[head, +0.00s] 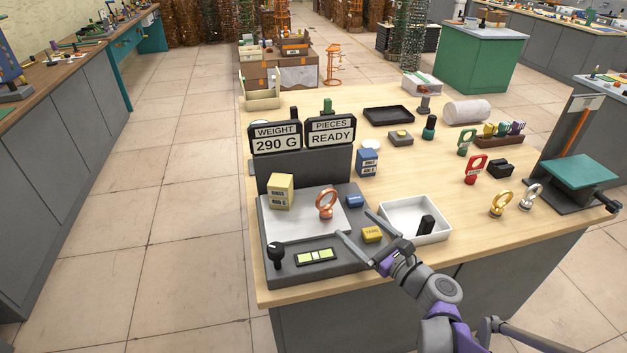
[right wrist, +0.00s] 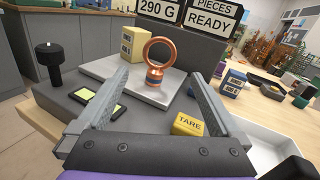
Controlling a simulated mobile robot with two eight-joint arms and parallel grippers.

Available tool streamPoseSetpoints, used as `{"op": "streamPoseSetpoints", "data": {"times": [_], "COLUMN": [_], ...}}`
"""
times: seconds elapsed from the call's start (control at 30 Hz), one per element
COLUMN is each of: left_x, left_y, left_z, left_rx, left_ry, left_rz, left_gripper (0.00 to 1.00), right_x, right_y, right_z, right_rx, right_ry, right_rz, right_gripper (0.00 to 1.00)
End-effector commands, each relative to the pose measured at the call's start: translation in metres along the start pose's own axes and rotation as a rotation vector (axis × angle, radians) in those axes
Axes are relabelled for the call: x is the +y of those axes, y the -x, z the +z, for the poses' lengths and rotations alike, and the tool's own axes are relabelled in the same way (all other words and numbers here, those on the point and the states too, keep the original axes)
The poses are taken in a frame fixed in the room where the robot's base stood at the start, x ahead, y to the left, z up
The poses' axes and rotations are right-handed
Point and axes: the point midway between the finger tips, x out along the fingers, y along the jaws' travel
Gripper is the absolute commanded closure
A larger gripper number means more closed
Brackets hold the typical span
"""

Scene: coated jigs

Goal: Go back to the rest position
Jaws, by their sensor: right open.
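My right gripper (head: 352,231) is open and empty over the front right of the scale (head: 290,272). In the right wrist view its two fingers (right wrist: 160,105) stand wide apart, with a copper ring jig (right wrist: 155,62) visible beyond and between them. That jig (head: 326,203) stands upright on the scale's pale plate (head: 300,222), apart from the fingers. A yellow box (head: 280,191) stands on the plate's back left. The displays read "WEIGHT 290 G" (head: 276,138) and "PIECES READY" (head: 331,132). My left gripper does not show.
A yellow TARE button (head: 372,234) lies near the fingers. A white tray (head: 440,236) holding a black piece is just right of the scale. Several ring jigs, including a gold one (head: 501,203), stand further right. The floor (head: 165,240) left of the table is clear.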

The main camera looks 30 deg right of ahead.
Motion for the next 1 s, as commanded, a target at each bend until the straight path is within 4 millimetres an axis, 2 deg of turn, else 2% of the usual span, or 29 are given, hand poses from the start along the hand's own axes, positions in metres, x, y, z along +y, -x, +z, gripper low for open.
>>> {"op": "streamPoseSetpoints", "data": {"times": [0.17, 0.27, 0.33, 0.43, 0.5, 0.6, 0.7, 0.8, 0.9, 1.0], "left_x": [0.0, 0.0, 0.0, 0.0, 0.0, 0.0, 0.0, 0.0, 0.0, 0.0], "left_y": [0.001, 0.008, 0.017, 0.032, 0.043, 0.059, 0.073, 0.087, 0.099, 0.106], "left_z": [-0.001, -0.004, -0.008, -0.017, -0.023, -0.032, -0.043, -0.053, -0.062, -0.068], "left_rx": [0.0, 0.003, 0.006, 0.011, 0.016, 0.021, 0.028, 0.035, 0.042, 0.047], "left_ry": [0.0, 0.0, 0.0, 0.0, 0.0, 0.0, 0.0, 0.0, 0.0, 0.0], "left_rz": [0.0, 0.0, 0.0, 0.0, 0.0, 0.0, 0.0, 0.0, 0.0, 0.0], "left_gripper": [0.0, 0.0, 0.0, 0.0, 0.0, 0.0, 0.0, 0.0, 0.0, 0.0], "right_x": [0.003, 0.024, 0.052, 0.104, 0.139, 0.176, 0.199, 0.206, 0.203, 0.196], "right_y": [-0.001, -0.004, -0.006, -0.001, 0.01, 0.034, 0.063, 0.091, 0.112, 0.125], "right_z": [0.001, 0.004, 0.006, 0.008, 0.007, 0.004, 0.004, 0.007, 0.013, 0.019], "right_rx": [0.007, 0.05, 0.107, 0.197, 0.245, 0.28, 0.274, 0.234, 0.181, 0.132], "right_ry": [0.013, 0.11, 0.252, 0.552, 0.798, 1.157, 1.519, 1.862, 2.146, 2.349], "right_rz": [0.008, 0.062, 0.144, 0.319, 0.469, 0.691, 0.92, 1.138, 1.318, 1.448], "right_gripper": [0.0, 0.0, 0.0, 0.0, 0.0, 0.0, 0.0, 0.0, 0.0, 0.0]}}
